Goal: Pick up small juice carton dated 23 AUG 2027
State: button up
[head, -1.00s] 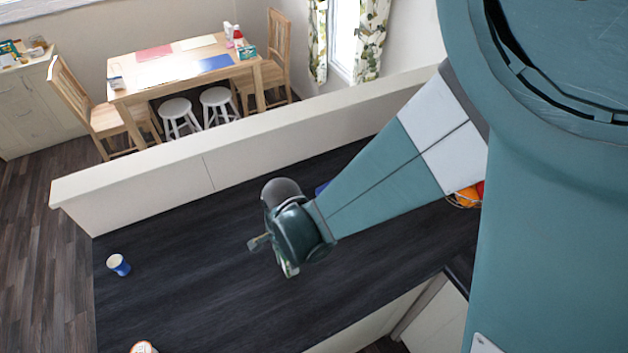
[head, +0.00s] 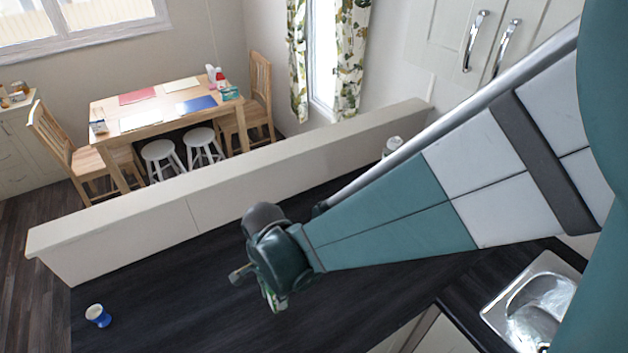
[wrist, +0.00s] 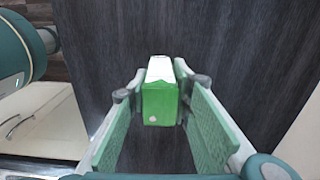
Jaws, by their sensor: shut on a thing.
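My gripper (wrist: 159,86) is shut on a small green and white carton (wrist: 159,104), with one finger on each side of it. In the head view my gripper (head: 268,270) is over the dark worktop (head: 190,300), and a small part of the carton (head: 274,300) shows below it. The carton appears to be held above the worktop. No date can be read on the carton in either view.
A blue and white cup (head: 97,315) stands on the worktop at the left. A low partition (head: 190,205) runs behind the worktop. A white container (head: 391,146) stands by it, partly hidden by my arm. A metal sink (head: 535,300) is at the right.

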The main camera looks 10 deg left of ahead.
jog(key=shift+r, duration=2.4)
